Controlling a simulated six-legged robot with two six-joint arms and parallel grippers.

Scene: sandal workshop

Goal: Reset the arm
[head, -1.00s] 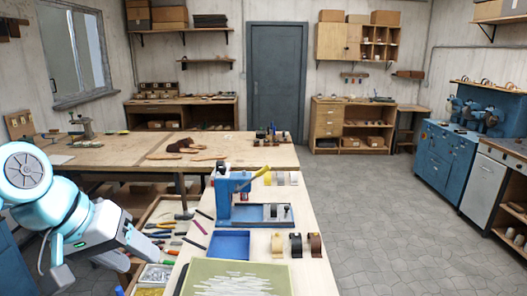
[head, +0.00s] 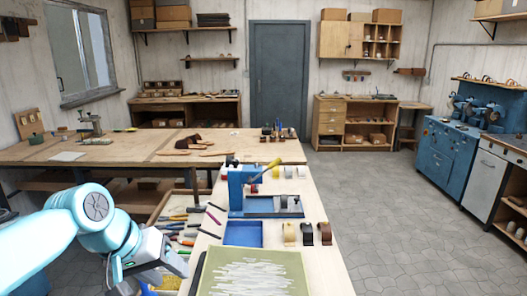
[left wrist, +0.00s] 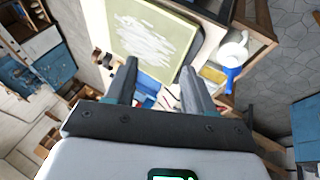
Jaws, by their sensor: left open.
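My left arm comes in from the left in the head view. Its gripper (head: 162,257) is over the left edge of the near bench, beside the open tool drawer. In the left wrist view the two fingers of the left gripper (left wrist: 158,82) stand apart with nothing between them. Beyond them are the bench with a green cutting mat (left wrist: 150,38), which also shows in the head view (head: 290,263). My right gripper is in neither view.
A blue press (head: 240,188) with a yellow handle stands on the bench, with an empty blue tray (head: 243,233) and tape rolls (head: 307,233) nearby. Tools (head: 180,225) lie left of it. A long wooden table (head: 120,152) is behind. The floor at right (head: 390,210) is clear.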

